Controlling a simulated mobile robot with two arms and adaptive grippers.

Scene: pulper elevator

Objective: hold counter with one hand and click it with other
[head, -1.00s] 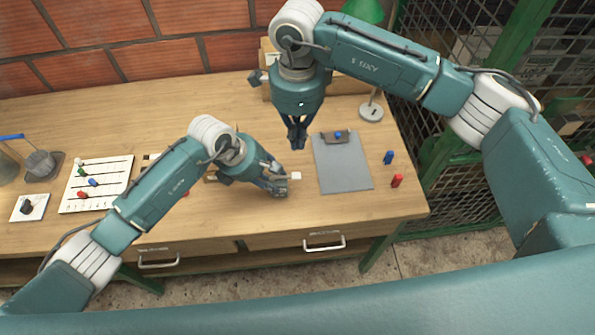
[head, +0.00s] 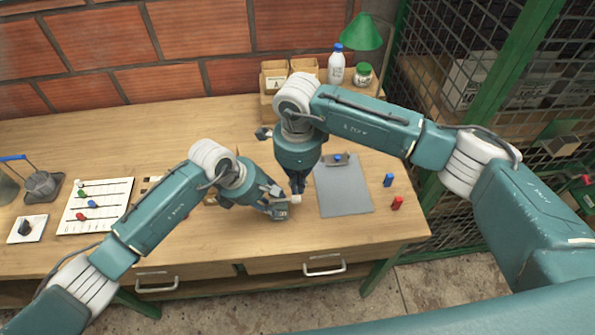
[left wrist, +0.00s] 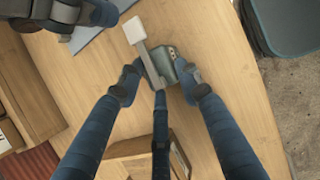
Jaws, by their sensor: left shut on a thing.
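The counter (head: 281,212) is a small grey-green device with a white button (head: 297,198) on its right end. My left gripper (head: 274,203) is shut on the counter.
A grey clipboard (head: 342,190) lies just right of the grippers. Blue (head: 388,180) and red (head: 397,203) pieces stand beyond it. A slider board (head: 95,205), a knob (head: 27,229) and a green lamp (head: 361,32) are on the table. The right side ends at wire mesh.

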